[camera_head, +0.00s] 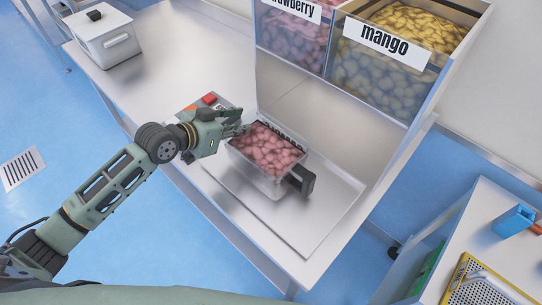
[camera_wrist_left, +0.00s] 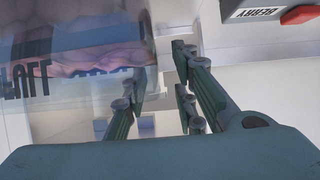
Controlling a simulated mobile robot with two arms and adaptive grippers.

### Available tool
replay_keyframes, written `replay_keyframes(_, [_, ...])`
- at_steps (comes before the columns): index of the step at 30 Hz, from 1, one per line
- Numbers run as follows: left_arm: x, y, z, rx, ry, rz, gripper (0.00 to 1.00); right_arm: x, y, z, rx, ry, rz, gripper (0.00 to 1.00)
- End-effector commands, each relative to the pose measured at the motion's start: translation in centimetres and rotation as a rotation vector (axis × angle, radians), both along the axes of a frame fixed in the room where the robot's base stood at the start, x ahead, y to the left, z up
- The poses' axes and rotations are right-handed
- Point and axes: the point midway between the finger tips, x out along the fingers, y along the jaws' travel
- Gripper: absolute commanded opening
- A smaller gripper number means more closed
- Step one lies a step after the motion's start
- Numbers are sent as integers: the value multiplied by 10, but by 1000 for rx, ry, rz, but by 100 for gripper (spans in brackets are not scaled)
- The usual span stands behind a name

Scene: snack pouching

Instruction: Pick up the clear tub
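The clear tub (camera_head: 262,178) stands on the metal work surface, filled with pink pieces, with a black handle (camera_head: 302,179) on its right side. My left gripper (camera_head: 240,127) is at the tub's upper left rim. In the left wrist view, the tub's clear wall (camera_wrist_left: 60,105) with dark lettering fills the left side, and the left gripper's fingers (camera_wrist_left: 158,95) are spread with a gap between them. The tub's edge overlaps the left finger there; I cannot tell whether they touch. My right gripper is out of view.
A device with a red button (camera_head: 209,98) sits behind the left gripper. Strawberry (camera_head: 290,35) and mango (camera_head: 385,72) bins stand behind the tub. A white lidded box (camera_head: 103,40) is at the back left. A side table (camera_head: 508,255) holds a yellow tray (camera_head: 480,286).

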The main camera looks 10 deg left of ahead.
Motion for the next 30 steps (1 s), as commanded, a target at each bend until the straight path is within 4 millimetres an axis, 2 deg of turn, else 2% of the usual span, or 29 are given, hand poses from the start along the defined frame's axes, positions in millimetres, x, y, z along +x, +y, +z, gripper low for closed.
replay_keyframes(3, [7,-5,-4,0,-1,0,26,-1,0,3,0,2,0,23])
replay_keyframes(11, [8,-6,-6,1,-1,-1,25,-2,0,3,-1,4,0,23])
replay_keyframes(19, [8,-6,-6,1,-1,-1,1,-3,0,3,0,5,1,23])
replay_keyframes(30, [8,-5,-6,1,-1,-1,0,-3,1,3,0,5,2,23])
